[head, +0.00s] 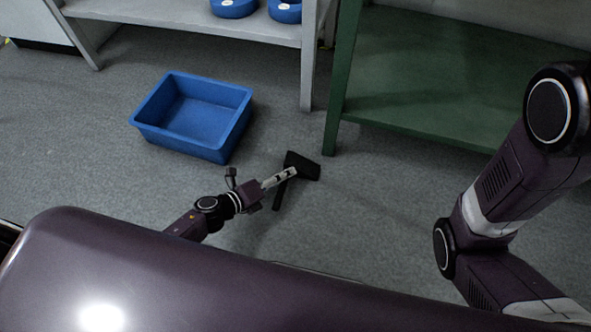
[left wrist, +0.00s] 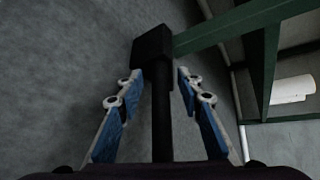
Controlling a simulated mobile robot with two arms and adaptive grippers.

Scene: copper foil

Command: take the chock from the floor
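The chock (head: 304,166) is a black block with a long thin black handle, lying on the grey floor in the head view. My left gripper (head: 283,177) is over it, with its fingertips near the block and the handle. In the left wrist view, the chock (left wrist: 152,46) shows with its block beyond the fingertips. Its handle runs back between the two blue-padded fingers of my left gripper (left wrist: 158,88). A gap shows on each side of the handle, so the gripper is open around it. My right gripper is out of view.
A blue bin (head: 190,115), empty, stands on the floor left of the chock. A green shelf unit (head: 345,85) with a leg close behind the chock stands at right. A grey shelf (head: 200,18) holds blue round items. Floor at left is clear.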

